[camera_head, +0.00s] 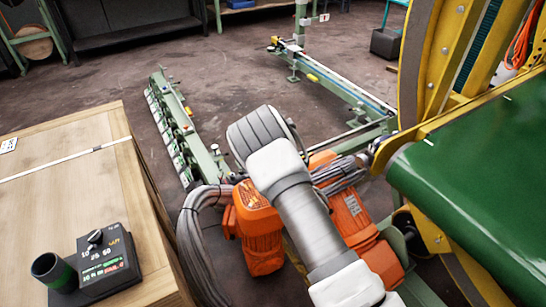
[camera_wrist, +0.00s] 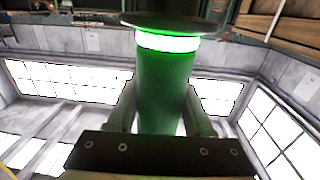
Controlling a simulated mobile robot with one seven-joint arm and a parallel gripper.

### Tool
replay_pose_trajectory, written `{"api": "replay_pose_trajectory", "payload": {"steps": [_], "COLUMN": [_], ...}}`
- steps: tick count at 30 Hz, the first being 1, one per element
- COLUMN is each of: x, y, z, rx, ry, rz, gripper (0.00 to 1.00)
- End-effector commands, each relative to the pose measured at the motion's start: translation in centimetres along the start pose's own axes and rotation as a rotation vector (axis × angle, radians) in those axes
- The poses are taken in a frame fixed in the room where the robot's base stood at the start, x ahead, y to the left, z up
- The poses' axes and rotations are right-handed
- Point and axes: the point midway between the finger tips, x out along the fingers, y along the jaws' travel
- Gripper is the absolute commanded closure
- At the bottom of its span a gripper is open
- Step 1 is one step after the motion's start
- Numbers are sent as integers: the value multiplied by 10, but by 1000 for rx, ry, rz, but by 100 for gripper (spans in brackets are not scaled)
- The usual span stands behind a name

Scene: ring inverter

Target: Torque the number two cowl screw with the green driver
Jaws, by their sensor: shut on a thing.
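In the wrist view, the green driver (camera_wrist: 165,72) is a thick green cylinder with a bright glowing white-green band near its upper end. My gripper (camera_wrist: 160,105) is shut on it, one grey finger on each side. Above the band, a dark round part (camera_wrist: 172,22) crosses the top of the picture; I cannot tell whether it belongs to the driver or is a surface it meets. The driver's tip is hidden. In the head view my arm reaches away over the orange motors, and it hides my gripper and the driver. I cannot make out any cowl screw or number two mark.
A wooden crate (camera_head: 75,190) stands at left, bearing a black control box (camera_head: 103,262) with a knob and an open dark cup (camera_head: 52,271). Orange motors (camera_head: 258,238) and grey cables (camera_head: 192,232) lie close under my arm. A green belt (camera_head: 480,180) with a yellow frame is at right.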

Motion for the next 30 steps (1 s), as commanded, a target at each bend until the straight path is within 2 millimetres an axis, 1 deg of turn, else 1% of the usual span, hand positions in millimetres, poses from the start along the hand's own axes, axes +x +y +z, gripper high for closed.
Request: {"api": "replay_pose_trajectory", "payload": {"steps": [30], "x": [1], "y": [0], "z": [12], "rx": [-1], "ry": [5], "rz": [0], "gripper": [100]}}
